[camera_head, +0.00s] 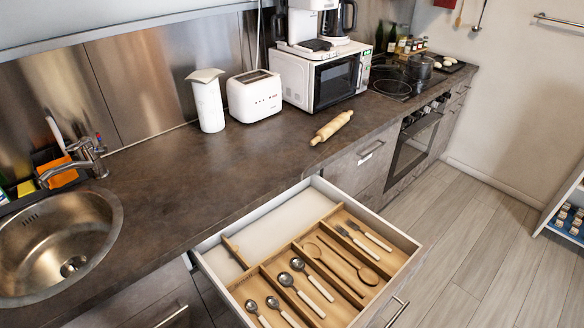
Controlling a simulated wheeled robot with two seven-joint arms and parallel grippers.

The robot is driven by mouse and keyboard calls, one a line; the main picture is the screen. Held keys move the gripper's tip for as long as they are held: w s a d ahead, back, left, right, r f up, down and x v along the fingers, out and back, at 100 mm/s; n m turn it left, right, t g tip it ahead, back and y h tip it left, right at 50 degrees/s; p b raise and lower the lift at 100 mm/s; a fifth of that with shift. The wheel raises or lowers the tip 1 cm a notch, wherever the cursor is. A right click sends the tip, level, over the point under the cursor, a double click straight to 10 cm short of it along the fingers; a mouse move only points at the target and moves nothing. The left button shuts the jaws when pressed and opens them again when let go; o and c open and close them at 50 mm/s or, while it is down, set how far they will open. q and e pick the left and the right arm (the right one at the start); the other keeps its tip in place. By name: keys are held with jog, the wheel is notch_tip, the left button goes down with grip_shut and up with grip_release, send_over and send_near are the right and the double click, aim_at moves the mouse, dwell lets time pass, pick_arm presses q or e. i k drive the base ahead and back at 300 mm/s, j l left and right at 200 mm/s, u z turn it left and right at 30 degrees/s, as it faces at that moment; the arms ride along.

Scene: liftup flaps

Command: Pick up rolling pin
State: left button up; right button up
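The rolling pin (332,127) is light wood with a handle at each end. It lies on the dark countertop (215,178) near its front edge, in front of the microwave and to the right of the toaster. It lies at a slant, its near end towards the counter edge. Neither of my grippers shows in the head view, and nothing touches the rolling pin.
An open drawer (208,243) with spoons, forks and wooden utensils juts out below the counter. A sink (58,243) is at left. Counter around the pin is clear.

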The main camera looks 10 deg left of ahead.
aim_at(323, 134)
jog(key=i+l+u, duration=0.3)
jog(key=l, duration=0.25)
jog(key=l+u, duration=0.35)
jog(key=l, duration=0.15)
jog(key=l+u, duration=0.3)
jog(key=l, duration=0.3)
jog(key=i+l, duration=0.05)
